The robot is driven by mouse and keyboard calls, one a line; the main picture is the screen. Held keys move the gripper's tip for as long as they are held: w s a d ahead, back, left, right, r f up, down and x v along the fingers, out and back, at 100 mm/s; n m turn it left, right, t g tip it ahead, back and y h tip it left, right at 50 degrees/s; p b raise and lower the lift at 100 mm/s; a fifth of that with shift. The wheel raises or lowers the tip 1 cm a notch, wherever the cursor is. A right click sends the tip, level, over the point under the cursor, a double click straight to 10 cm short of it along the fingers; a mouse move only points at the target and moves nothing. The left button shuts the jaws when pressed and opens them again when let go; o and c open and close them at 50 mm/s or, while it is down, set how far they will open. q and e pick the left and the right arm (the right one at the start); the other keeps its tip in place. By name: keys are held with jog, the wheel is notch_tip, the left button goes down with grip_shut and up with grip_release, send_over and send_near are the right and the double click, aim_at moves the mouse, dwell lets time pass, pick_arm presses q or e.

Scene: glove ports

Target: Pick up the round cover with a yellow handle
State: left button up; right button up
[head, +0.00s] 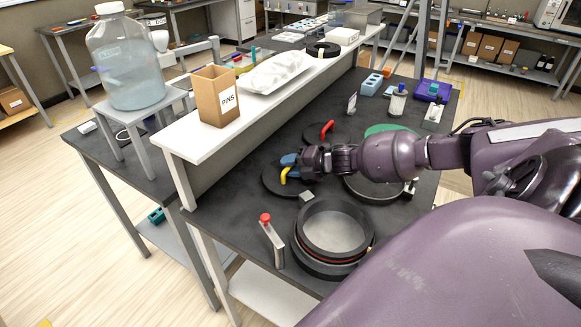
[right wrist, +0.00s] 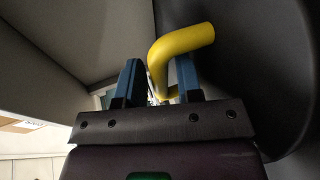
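The round cover (head: 272,187) is a dark disc lying on the dark bench top, partly hidden by my right gripper. Its yellow handle (head: 284,175) sticks up beside the fingertips. My right gripper (head: 289,161), with blue fingers, is at the handle. In the right wrist view the fingers (right wrist: 158,82) stand apart, and the bent yellow handle (right wrist: 180,43) shows between them and close to the right finger. The dark cover (right wrist: 262,55) fills the right side there. I cannot tell whether a finger touches the handle. My left gripper is not in view.
A dark round port ring (head: 333,262) stands at the near bench edge, beside a red-topped post (head: 271,240). A red handle (head: 327,130) on another dark disc lies behind the gripper. A white raised shelf (head: 190,143) runs along the left, carrying a PINS box (head: 213,97).

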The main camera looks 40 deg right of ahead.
jog(key=shift+c, duration=0.2)
grip_shut()
dwell(0.3)
